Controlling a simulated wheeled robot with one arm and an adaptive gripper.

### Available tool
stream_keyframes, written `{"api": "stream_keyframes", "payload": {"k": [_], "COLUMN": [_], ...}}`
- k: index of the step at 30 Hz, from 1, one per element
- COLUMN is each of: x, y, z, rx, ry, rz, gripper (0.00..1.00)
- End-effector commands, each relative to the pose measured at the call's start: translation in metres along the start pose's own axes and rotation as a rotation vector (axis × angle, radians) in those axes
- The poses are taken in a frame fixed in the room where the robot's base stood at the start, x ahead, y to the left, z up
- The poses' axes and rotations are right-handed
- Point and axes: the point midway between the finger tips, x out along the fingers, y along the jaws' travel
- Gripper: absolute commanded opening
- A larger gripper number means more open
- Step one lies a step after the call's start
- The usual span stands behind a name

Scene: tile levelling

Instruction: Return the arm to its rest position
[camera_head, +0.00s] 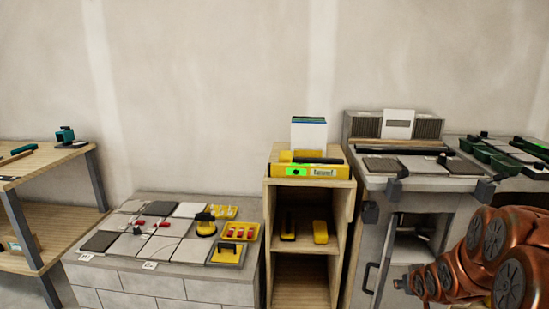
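My copper-coloured arm (480,262) is folded in the lower right corner, in front of the grey workbench. Its narrow end points left, and a small dark part there, seemingly my gripper (401,284), shows beside the bench's lower opening. It is too small and dark to tell whether the fingers are open or shut. I see nothing clearly held. Part of the arm runs out of the picture at the right and bottom edges.
A block platform (150,282) bears grey and white tiles, yellow trays (238,231) and a suction cup (205,225). A wooden shelf unit (309,259) holds a yellow level (310,171). The grey workbench (364,187) stands right, a wooden table (40,161) left.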

Motion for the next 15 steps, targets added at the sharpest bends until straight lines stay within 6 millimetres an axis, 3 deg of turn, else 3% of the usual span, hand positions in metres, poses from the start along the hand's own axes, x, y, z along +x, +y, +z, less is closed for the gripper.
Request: {"api": "stream_keyframes", "payload": {"k": [5, 15], "x": [-0.048, -0.156], "y": [-0.03, -0.087], "z": [0.022, 0.092], "rx": [-0.008, 0.0], "ry": [-0.164, -0.497], "rz": [0.0, -0.029], "gripper": [0.44, 0.44]}}
